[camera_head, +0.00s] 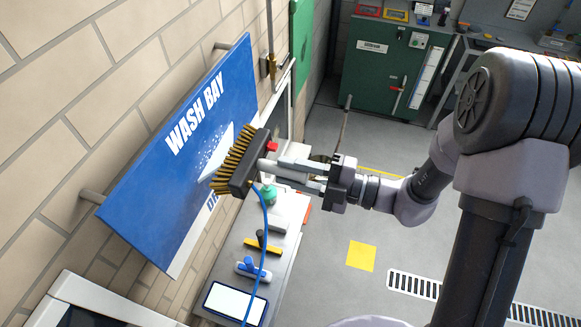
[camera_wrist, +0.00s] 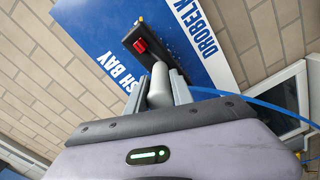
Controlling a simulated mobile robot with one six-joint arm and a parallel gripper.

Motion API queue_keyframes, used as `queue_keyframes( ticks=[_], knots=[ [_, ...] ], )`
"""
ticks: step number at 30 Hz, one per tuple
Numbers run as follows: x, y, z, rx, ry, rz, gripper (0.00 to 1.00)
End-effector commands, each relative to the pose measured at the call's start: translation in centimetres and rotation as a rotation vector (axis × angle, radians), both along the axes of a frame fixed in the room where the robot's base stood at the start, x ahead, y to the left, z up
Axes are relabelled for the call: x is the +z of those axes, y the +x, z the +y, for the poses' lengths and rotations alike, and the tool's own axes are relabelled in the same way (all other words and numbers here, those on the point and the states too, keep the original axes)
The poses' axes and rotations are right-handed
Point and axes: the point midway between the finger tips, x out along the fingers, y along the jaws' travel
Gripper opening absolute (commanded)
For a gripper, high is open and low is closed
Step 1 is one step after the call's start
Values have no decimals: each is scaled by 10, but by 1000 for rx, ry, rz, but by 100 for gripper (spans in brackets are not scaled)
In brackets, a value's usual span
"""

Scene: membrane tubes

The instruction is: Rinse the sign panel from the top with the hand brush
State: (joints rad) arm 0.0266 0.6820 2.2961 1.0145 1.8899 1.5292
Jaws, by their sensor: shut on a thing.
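The sign panel (camera_head: 175,170) is blue with white "WASH BAY" lettering and stands off the brick wall on pegs. It also shows in the wrist view (camera_wrist: 205,62). A white speckled shape, whose nature I cannot tell, is partly covered by the brush. The hand brush (camera_head: 244,172) has a dark head, yellowish bristles and a red part. Its bristles face the panel around mid-height; I cannot tell whether they touch. My gripper (camera_head: 284,170) is shut on the brush's grey handle (camera_wrist: 158,85). A blue hose (camera_head: 266,225) hangs from the brush.
A bench (camera_head: 285,210) below the panel holds a yellow-and-black tool (camera_head: 263,245), a blue-handled brush (camera_head: 252,270) and a white tray (camera_head: 235,303). A pipe with a valve (camera_head: 270,65) is right of the panel. A green cabinet (camera_head: 385,65) stands behind. Floor right of the bench is open.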

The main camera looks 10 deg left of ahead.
Motion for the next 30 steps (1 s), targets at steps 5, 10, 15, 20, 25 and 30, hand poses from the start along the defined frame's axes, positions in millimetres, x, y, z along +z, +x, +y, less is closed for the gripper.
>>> queue_keyframes(
  ticks=[5,10,15,20,25,30],
  knots=[
    [-12,0,0,-1,2,2,0],
    [-22,0,0,-1,2,1,0],
    [-33,0,0,-1,2,1,0],
    [-43,0,0,-1,2,2,0],
    [-51,0,0,-1,2,1,0],
    [-51,0,0,-1,2,0,0]
  ],
)
